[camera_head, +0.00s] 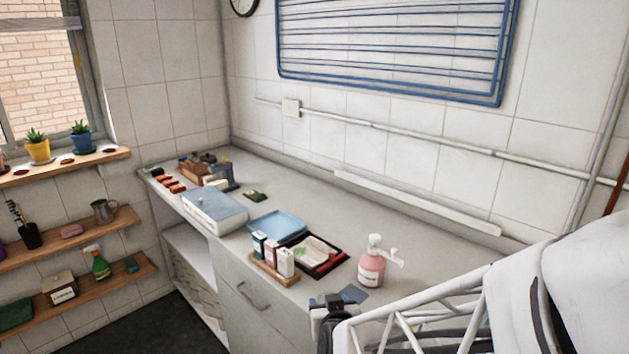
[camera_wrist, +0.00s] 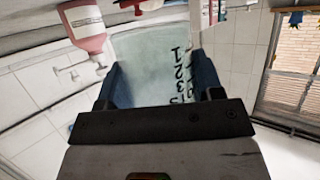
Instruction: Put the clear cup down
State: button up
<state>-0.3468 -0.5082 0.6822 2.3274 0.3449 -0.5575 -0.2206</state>
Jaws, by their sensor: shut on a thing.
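The clear cup (camera_wrist: 148,62) is a pale, see-through vessel with dark lettering on its side. In the wrist view it sits between the two blue fingers of my gripper (camera_wrist: 160,78), which is shut on it. In the head view my gripper (camera_head: 335,299) is low in the picture, near the counter's front edge and just left of and below the pink soap bottle. I cannot make out the cup in the head view. I cannot tell whether its base touches the counter (camera_head: 235,254).
The pink pump bottle (camera_head: 371,266) stands close by; it also shows in the wrist view (camera_wrist: 83,28). Left of it are a dark-rimmed tray (camera_head: 331,266), small cartons on a wooden board (camera_head: 272,272), a blue tray (camera_head: 277,224) and a pale box (camera_head: 214,208).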

jog(key=w+d+r+m+h, duration=0.1)
jog(key=w+d+r, duration=0.4)
jog(key=w, duration=0.5)
jog(key=w+d+r, duration=0.4)
jog(key=w+r, duration=0.2)
jog(key=w, duration=0.3)
jog(key=w+d+r+m+h, duration=0.1)
jog(key=w+d+r, duration=0.4)
jog(key=w, duration=0.5)
jog(key=w+d+f, duration=0.6)
jog(key=d+f, duration=0.1)
jog(key=shift+w+d+f, duration=0.3)
jog(key=shift+w+f, duration=0.1)
jog(key=shift+a, duration=0.1)
jog(key=a, duration=0.7)
jog(key=shift+r, duration=0.15)
